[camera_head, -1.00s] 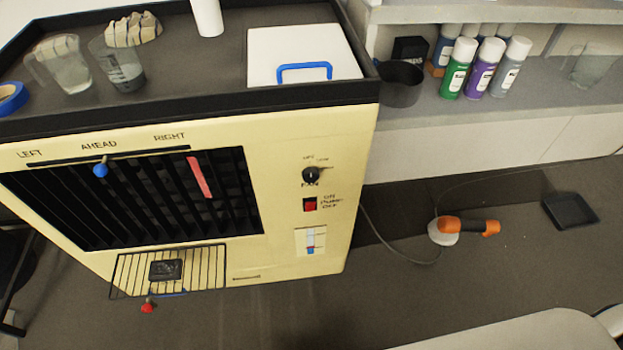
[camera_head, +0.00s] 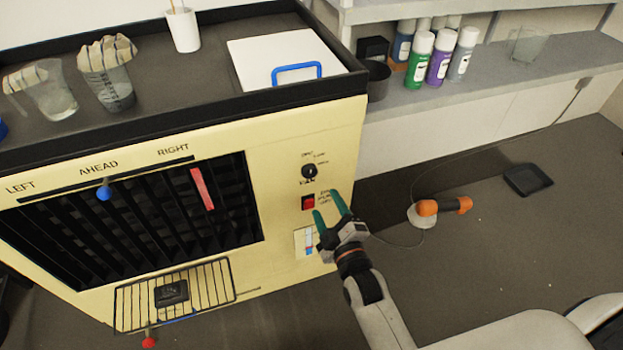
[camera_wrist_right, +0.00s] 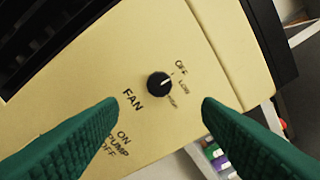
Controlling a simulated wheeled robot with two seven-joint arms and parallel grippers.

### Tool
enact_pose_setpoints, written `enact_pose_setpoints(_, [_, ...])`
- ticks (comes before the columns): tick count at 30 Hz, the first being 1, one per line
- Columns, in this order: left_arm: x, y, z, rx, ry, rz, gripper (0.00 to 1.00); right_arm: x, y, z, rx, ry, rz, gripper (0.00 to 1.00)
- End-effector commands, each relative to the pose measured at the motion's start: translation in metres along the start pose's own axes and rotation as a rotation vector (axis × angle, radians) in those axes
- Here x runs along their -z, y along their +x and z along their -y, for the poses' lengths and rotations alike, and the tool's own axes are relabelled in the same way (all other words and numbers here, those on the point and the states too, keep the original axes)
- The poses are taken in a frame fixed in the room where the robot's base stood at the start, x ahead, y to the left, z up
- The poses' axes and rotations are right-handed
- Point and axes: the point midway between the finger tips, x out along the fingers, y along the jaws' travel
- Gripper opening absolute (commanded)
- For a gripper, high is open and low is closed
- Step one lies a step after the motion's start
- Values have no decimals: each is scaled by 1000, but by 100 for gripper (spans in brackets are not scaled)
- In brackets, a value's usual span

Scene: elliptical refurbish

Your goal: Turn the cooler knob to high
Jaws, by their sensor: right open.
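The cooler (camera_head: 285,140) is a cream cabinet with a black louvred grille. Its fan knob (camera_head: 309,171) is a small black dial on the right part of the front panel, above a red pump switch (camera_head: 308,202). In the right wrist view the knob (camera_wrist_right: 159,84) lies between and beyond the fingertips, with OFF, LOW and HIGH marks at its right; its white pointer line is toward the upper right, near OFF and LOW. My right gripper (camera_head: 328,216) has green fingers, open and empty, below the knob and apart from it. My left gripper is out of view.
Above the cooler, a black-edged top holds beakers (camera_head: 107,85), a white cup (camera_head: 183,30) and a white lid with a blue handle (camera_head: 297,72). Spray cans (camera_head: 439,58) stand on a shelf at right.

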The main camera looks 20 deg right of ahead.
Motion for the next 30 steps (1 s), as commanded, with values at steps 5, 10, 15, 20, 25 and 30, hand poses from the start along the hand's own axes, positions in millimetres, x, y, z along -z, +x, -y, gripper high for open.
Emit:
enact_pose_setpoints(5, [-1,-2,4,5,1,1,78,-1,38,1,2,1,2,59])
enact_pose_setpoints(10, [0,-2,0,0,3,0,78,-1,70,1,1,2,1,59])
enact_pose_setpoints(15, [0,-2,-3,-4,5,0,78,0,92,0,-1,2,0,59])
enact_pose_setpoints(20, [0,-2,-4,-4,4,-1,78,0,100,0,-1,3,-1,59])
enact_pose_setpoints(25, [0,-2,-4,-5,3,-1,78,0,101,0,-1,3,-1,59])
enact_pose_setpoints(30, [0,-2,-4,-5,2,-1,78,0,101,0,-2,3,-1,48])
